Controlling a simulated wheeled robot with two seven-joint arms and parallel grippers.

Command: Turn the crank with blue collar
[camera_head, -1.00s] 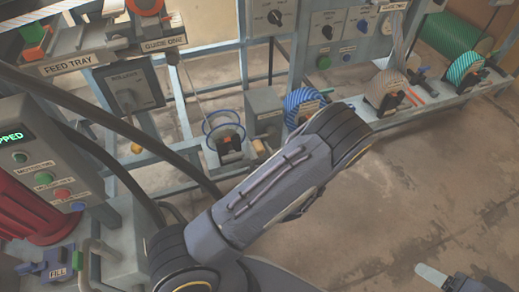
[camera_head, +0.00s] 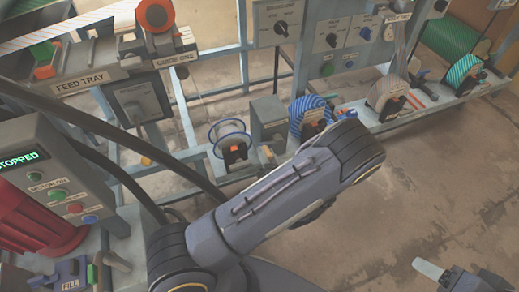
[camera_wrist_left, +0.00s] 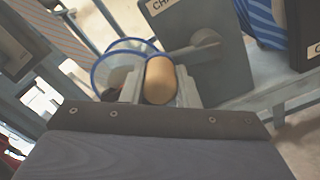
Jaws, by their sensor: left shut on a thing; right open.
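A crank's tan cylindrical handle (camera_wrist_left: 160,80) sits between the two fingers of my left gripper (camera_wrist_left: 159,90) in the left wrist view, and the gripper is shut on it. A grey metal crank arm (camera_wrist_left: 190,52) runs from behind the handle to a round hub on a dark grey box (camera_wrist_left: 225,55). I cannot make out a blue collar on this crank. The same grey box (camera_head: 268,118) stands at mid-frame in the head view, where my forearm hides much of the area below it. My right gripper (camera_head: 440,274) is at the lower right, open and away from the frame.
Blue striped (camera_head: 308,114) and teal striped (camera_head: 464,70) spools stand along the rail to the right. A control panel reading STOPPED (camera_head: 45,175) is at the left. The floor at right is clear.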

